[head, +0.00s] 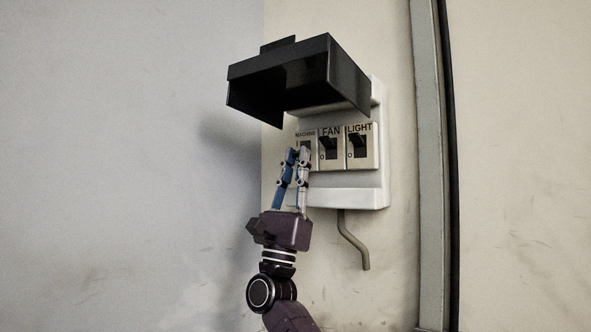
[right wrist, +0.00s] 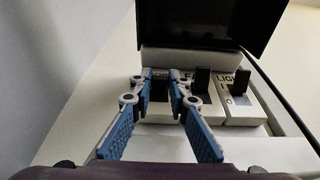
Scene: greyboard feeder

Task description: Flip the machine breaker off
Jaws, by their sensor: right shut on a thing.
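The machine breaker (head: 306,136) is the leftmost of three labelled breakers in a white wall box. It also shows between my fingers in the right wrist view (right wrist: 158,92). My right gripper (head: 298,152) reaches up from below, fingertips at the front of this breaker. In the right wrist view the fingertips (right wrist: 161,76) are close together, shut on its toggle. The toggle is mostly hidden by the fingers, so its position cannot be told. My left gripper is not in view.
The fan breaker (head: 328,146) and light breaker (head: 360,146) sit just to the right, their black toggles sticking out. A black cover (head: 290,75) is raised above the white box (head: 350,196). A grey pipe (head: 352,242) hangs below. The wall to the left is clear.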

